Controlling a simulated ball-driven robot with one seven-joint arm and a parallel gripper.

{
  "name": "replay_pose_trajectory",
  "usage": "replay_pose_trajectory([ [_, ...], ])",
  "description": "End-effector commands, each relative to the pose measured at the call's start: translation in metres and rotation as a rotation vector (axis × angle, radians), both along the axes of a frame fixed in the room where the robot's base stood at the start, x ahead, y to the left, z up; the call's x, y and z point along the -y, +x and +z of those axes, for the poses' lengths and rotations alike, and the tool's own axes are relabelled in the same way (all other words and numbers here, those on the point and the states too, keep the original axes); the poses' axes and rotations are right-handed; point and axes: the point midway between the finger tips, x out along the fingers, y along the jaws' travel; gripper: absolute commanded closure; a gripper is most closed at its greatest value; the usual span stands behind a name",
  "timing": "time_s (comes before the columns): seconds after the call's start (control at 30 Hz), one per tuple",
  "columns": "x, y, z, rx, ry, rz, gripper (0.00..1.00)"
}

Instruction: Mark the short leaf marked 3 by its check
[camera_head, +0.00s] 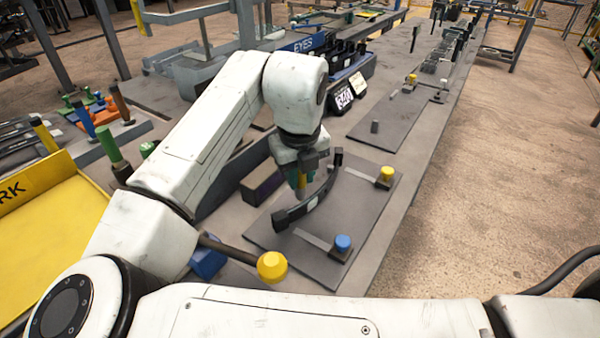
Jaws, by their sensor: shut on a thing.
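A dark curved leaf (320,198) with a small pale tag lies on a grey plate (268,232) in front of my arm. I cannot read a 3 on it. My gripper (301,186) points down over the leaf's far side, shut on a slim yellowish stick (301,180) with teal beside it. The stick's tip is close to the leaf; I cannot tell whether they touch. A blue-knobbed stop (343,242) and a yellow-knobbed stop (386,174) stand on the plate's right side, each by a pale strip.
A second plate (385,128) with a small post lies farther along the bench. A yellow-ended handle (271,266) juts out near me. A yellow tray (45,215) is at left. Floor at right is clear.

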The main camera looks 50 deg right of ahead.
Motion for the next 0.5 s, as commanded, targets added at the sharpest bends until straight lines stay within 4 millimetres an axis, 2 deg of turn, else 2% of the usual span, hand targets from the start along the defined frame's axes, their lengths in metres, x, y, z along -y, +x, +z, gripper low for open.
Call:
replay_pose_trajectory([
  [0.5, 0.0001, -0.0001, -0.0050, 0.000, -0.001, 0.000, 1.00],
])
